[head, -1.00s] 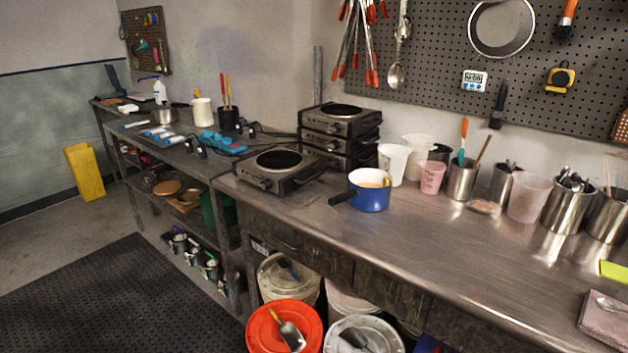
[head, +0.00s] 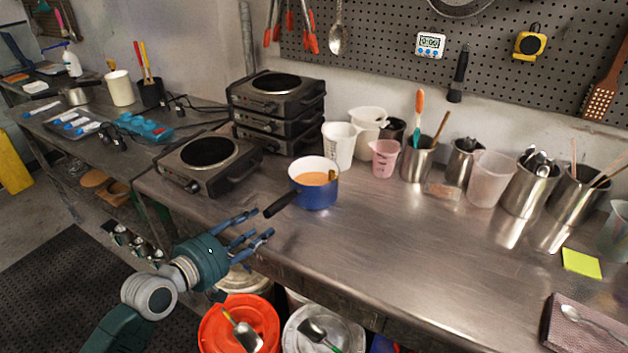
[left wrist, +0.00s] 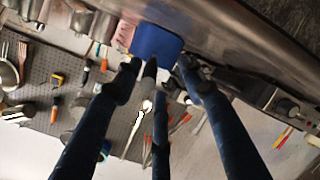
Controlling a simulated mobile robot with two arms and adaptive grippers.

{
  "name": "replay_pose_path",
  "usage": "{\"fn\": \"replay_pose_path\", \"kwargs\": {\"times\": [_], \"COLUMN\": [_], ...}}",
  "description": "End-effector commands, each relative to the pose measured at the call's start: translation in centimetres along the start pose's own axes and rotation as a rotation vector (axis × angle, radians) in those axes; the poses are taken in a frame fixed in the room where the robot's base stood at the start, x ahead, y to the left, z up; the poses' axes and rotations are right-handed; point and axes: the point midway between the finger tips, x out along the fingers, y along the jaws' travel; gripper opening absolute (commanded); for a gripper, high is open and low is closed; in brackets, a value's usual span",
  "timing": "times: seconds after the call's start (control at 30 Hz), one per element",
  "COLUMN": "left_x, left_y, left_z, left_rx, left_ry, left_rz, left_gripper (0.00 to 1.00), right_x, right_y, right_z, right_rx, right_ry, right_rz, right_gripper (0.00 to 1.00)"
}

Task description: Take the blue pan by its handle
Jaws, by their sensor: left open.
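The blue pan (head: 316,194) stands upright on the steel worktop, with orange contents and a white inside. Its dark handle (head: 281,204) points left and toward the worktop's front edge. My left gripper (head: 262,225) is open and empty, its fingers spread just short of the handle's end, at the front edge. In the left wrist view the blue pan (left wrist: 157,42) lies beyond the fingers, and its handle (left wrist: 150,70) points back between the open fingers (left wrist: 159,64). I see no contact with the handle. My right gripper is not in view.
A single hot plate (head: 207,162) and a stack of hot plates (head: 278,105) stand left of and behind the pan. A white jug (head: 340,145) and a pink cup (head: 385,158) stand behind it. The worktop (head: 400,255) right of the pan is clear. Buckets (head: 240,325) stand below.

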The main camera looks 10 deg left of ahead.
Motion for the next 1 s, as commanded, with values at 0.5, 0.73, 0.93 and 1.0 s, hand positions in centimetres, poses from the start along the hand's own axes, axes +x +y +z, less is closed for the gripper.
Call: {"fn": "replay_pose_path", "kwargs": {"times": [0.5,0.73,0.93,1.0], "left_x": [5.0,7.7,10.1,10.3], "left_y": [2.6,2.8,2.6,2.6], "left_z": [-0.6,-1.2,-1.2,-1.1], "left_rx": [-0.011,-0.010,-0.010,-0.009], "left_ry": [-0.003,-0.002,-0.002,-0.003], "left_rz": [0.038,0.038,0.037,0.037], "left_gripper": [0.41,0.41,0.41,0.41], "right_x": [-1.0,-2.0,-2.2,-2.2], "right_y": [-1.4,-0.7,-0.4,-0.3], "right_z": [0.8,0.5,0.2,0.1], "right_rx": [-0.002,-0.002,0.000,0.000], "right_ry": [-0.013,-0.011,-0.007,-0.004], "right_rz": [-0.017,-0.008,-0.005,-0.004], "right_gripper": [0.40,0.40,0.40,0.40]}}
